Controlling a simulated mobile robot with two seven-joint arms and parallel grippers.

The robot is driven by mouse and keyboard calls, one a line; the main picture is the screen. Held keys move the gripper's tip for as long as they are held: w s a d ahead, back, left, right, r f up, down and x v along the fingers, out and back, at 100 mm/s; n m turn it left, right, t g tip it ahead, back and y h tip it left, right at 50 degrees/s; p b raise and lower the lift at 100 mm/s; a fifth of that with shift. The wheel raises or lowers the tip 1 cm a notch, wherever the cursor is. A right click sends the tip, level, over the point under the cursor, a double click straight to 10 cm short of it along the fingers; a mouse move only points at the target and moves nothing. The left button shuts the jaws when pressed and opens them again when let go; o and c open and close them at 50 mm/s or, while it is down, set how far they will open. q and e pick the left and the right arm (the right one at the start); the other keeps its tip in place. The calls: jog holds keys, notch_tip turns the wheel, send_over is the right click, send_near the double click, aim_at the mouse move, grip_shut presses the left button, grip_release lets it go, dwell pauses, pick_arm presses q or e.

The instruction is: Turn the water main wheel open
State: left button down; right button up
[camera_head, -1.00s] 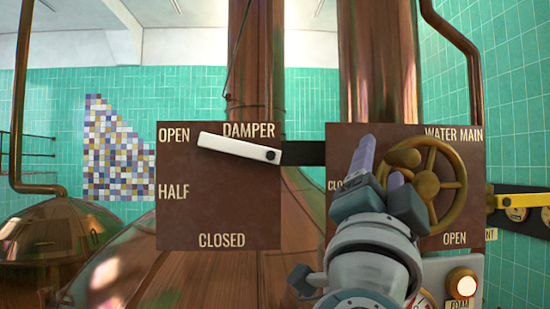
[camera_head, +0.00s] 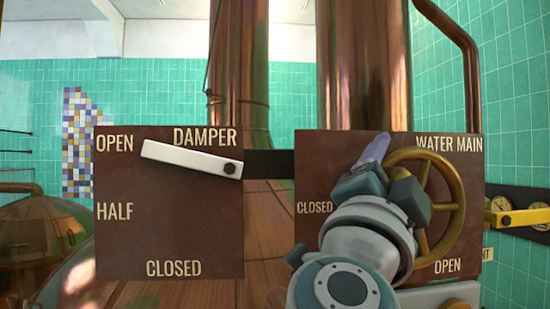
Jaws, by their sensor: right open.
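The water main wheel (camera_head: 460,195) is a brass handwheel with spokes on a brown panel (camera_head: 320,165) marked WATER MAIN, CLOSED at the left and OPEN at the lower right. My right gripper (camera_head: 390,162) is open in front of the wheel's left side and covers that part of the rim. One pale finger shows at the wheel's upper left; the other is hidden behind the gripper body. I cannot tell whether the fingers touch the wheel. My left gripper is not in view.
A damper panel (camera_head: 170,225) with a white lever (camera_head: 190,158) near OPEN is at the left. A yellow lever (camera_head: 515,216) with gauges is on the right wall. Copper pipes (camera_head: 362,70) rise behind, and a copper kettle (camera_head: 45,240) stands at the lower left.

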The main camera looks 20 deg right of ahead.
jog(key=shift+s, duration=0.1)
jog(key=shift+c, duration=1.2)
grip_shut()
